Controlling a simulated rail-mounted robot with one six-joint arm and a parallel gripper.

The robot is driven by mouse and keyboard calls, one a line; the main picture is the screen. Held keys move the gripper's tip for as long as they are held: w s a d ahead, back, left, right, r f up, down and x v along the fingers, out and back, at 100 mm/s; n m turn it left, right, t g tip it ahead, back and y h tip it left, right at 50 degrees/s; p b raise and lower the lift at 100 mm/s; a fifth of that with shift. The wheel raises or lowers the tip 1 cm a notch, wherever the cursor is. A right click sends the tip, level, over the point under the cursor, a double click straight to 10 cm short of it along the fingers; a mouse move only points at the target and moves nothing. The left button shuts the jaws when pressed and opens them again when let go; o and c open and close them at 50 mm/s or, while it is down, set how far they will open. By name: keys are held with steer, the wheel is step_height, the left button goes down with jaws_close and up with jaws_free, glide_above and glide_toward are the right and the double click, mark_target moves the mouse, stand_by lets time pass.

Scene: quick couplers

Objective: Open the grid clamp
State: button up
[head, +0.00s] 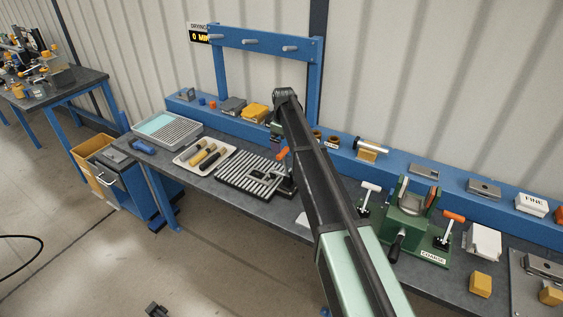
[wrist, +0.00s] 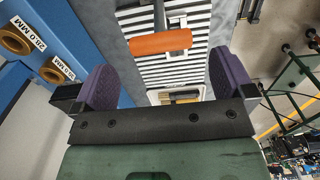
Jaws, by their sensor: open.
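The grid clamp shows as a dark frame with pale slats (head: 246,170) on the bench in the head view, left of my arm. Its slats (wrist: 200,18) also fill the upper middle of the wrist view. An orange handle (wrist: 160,43) on a dark lever lies across the slats there; it also shows in the head view (head: 282,154). My gripper (wrist: 162,62) is open and empty, with purple pads on both fingers. The handle appears just beyond the fingertips, between them in the picture, with no visible contact. In the head view my arm hides much of the gripper.
A tray with yellow and dark cylinders (head: 203,152) and a grey slatted box (head: 166,131) stand left of the clamp. A blue rail with labelled rings (wrist: 52,72) runs behind. A green vise (head: 412,215) and orange-handled toggle clamp (head: 452,217) stand to the right.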

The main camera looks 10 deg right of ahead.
mark_target(283, 151)
step_height(283, 151, down, 8)
steer(key=b, duration=0.6)
steer(key=shift+r, duration=0.25)
steer(key=c, duration=1.1)
steer(key=shift+a, duration=0.1)
steer(key=shift+c, duration=0.5)
